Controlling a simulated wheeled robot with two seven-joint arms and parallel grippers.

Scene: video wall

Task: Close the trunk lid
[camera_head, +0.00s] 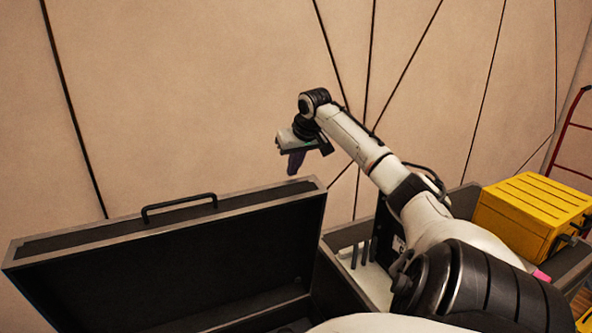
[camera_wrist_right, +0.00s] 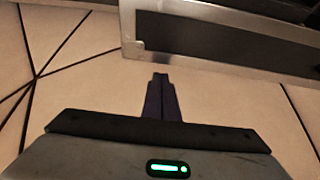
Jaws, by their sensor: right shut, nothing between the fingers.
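The trunk lid (camera_head: 180,255) is a dark panel with a metal rim and a black handle (camera_head: 180,205) on its top edge. It stands open and raised at the lower left in the head view. In the right wrist view the lid's metal-edged corner (camera_wrist_right: 138,48) shows at the top. My right gripper (camera_head: 292,168) is above and behind the lid's top edge, near its right corner, pointing down. Its fingers (camera_wrist_right: 161,78) are shut and empty, apart from the lid in the wrist view. My left gripper is not in view. Most of the trunk's inside is hidden.
A second dark case (camera_head: 345,238) stands to the right of the lid, partly hidden by my right arm. A yellow box (camera_head: 530,210) sits at the right. A red-framed cart (camera_head: 575,125) is at the far right. A beige panelled wall (camera_head: 200,90) fills the back.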

